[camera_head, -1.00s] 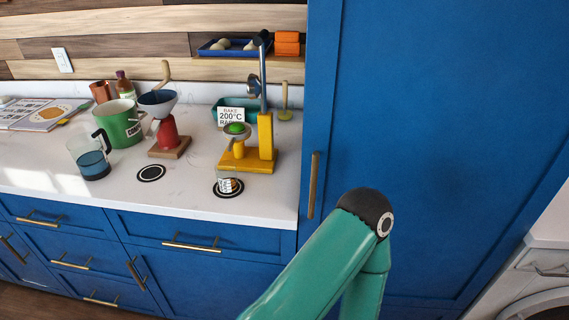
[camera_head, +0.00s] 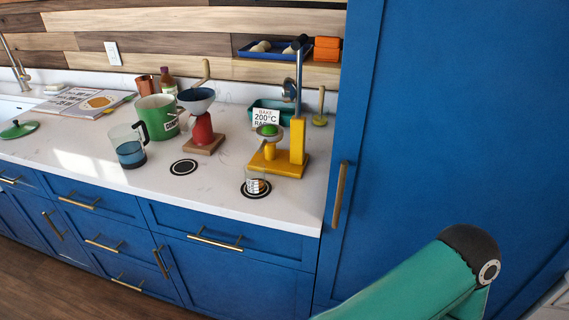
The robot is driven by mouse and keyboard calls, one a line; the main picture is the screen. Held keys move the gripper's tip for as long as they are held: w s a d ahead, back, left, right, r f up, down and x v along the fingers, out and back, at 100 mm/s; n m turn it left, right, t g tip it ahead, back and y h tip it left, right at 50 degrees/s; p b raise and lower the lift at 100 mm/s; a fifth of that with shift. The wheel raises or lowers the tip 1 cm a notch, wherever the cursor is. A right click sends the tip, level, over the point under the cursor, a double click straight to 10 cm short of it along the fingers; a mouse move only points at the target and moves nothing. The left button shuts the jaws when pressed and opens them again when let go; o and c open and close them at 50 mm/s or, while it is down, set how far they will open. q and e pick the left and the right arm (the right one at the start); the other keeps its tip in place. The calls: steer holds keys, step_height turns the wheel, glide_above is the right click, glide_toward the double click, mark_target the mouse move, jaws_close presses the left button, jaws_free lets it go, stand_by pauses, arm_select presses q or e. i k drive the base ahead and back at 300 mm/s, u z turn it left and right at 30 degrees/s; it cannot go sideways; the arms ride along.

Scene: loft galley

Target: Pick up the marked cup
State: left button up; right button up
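A small clear cup with dark markings (camera_head: 257,184) stands upright on a black ringed disc (camera_head: 248,193) near the counter's front edge. It is just in front of the yellow press-like stand (camera_head: 290,163). A larger green cup with a white label (camera_head: 147,108) stands further back to the left. Nothing is holding either cup. Neither of my grippers is in view. Only a teal link of my own arm shows at the lower right, apart from the counter items.
A glass pitcher with blue liquid (camera_head: 130,152), a red grinder (camera_head: 203,132) and an empty black ringed disc (camera_head: 183,167) are left of the clear cup. A tall blue cabinet (camera_head: 430,120) bounds the counter on the right. The front-left counter is mostly clear.

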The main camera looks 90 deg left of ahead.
mark_target(254, 172)
steer(key=u, duration=0.05)
steer(key=k, duration=1)
steer(key=z, duration=0.4)
steer(key=i, duration=0.1)
steer(key=u, duration=2.2)
steer(key=i, duration=0.6)
steer(key=z, duration=0.4)
steer(key=k, duration=0.75)
steer(key=u, duration=0.25)
steer(key=i, duration=0.6)
